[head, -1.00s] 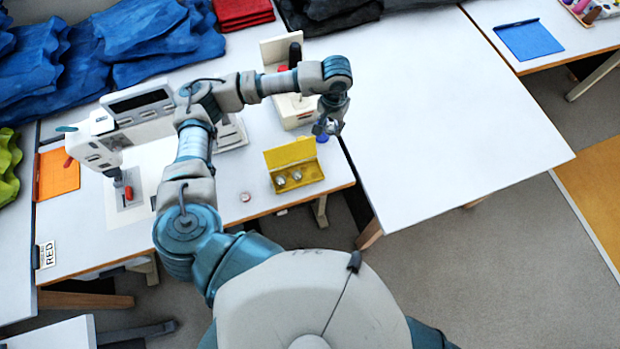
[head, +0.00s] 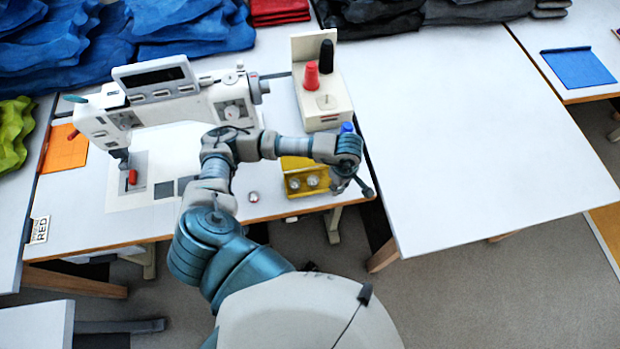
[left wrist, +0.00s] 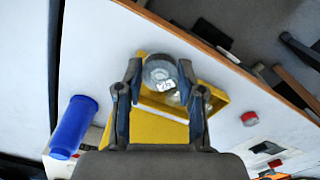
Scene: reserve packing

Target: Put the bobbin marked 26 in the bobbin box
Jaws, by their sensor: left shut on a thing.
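My left gripper (head: 352,184) is beside the right side of the yellow bobbin box (head: 292,190), above the table's front edge. In the left wrist view the left gripper (left wrist: 160,75) is shut on a silvery bobbin (left wrist: 158,70) with a small white label, which seems to read 26. The bobbin is held above the table; in the head view it is hidden. The yellow box also shows in the left wrist view (left wrist: 150,128), partly behind the bobbin and fingers. It is open, with silvery bobbins (head: 312,181) in it. My right gripper is not in view.
A small red-sided bobbin (head: 253,196) lies left of the box. A blue spool (head: 347,128) stands behind my left wrist. A white stand (head: 322,100) with red and black cones and a sewing machine (head: 160,105) are farther back.

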